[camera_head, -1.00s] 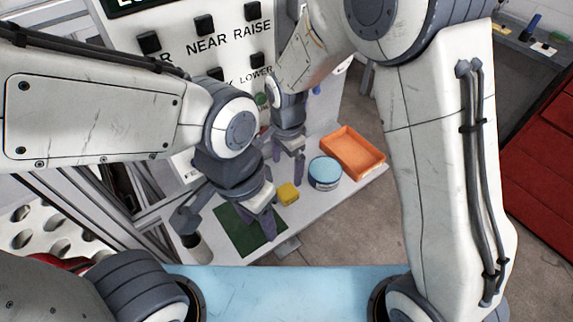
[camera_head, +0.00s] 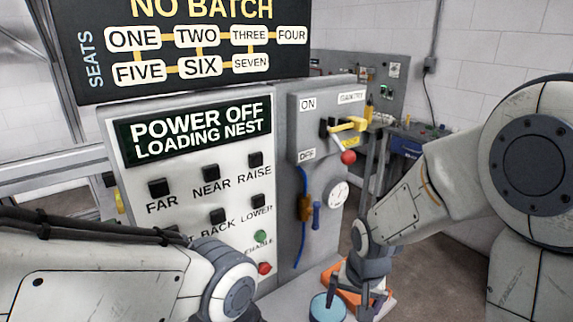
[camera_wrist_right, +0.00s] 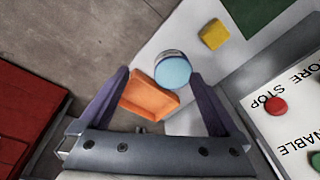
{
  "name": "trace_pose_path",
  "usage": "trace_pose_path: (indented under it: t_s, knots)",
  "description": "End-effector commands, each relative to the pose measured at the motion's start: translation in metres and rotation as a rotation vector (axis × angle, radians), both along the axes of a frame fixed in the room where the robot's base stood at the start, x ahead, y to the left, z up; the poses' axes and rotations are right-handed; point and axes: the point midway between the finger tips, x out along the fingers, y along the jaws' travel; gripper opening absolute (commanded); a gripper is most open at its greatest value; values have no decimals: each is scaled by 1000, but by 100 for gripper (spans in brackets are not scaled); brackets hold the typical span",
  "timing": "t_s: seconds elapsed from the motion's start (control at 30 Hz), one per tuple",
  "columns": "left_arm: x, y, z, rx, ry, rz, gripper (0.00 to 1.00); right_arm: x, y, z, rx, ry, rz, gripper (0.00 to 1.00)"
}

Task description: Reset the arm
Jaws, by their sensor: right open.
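My right arm comes in from the right in the head view, and its gripper (camera_head: 347,303) points down over the shelf in front of the panel. In the right wrist view the right gripper (camera_wrist_right: 158,78) is open. An orange tray (camera_wrist_right: 150,97) and a blue-topped round tin (camera_wrist_right: 172,71) show between and just beyond its fingers, with nothing held. In the head view the tin (camera_head: 326,309) is at the bottom edge and the tray (camera_head: 385,304) is partly hidden by the gripper. My left arm reaches in from the lower left; its gripper is below the frame.
A button panel (camera_head: 190,200) reads POWER OFF, LOADING NEST. A sign (camera_head: 180,45) reads NO BATCH. A yellow block (camera_wrist_right: 214,35) and green mat (camera_wrist_right: 250,12) lie on the shelf. A red cabinet (camera_wrist_right: 25,110) is left.

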Motion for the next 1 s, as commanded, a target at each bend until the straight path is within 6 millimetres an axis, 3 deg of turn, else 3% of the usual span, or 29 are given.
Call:
trace_pose_path:
  t_s: [0.1,0.43,0.77,1.0]
  knots:
    - [0,0,0,0,0,0,50,-11,-18,5,-20,-27,85,97]
    - [0,0,0,0,0,0,50,-38,-53,11,-87,-83,302,97]
    - [0,0,0,0,0,0,50,-67,8,31,-56,-39,514,97]
    - [0,0,0,0,0,0,50,-111,55,50,-32,12,718,97]
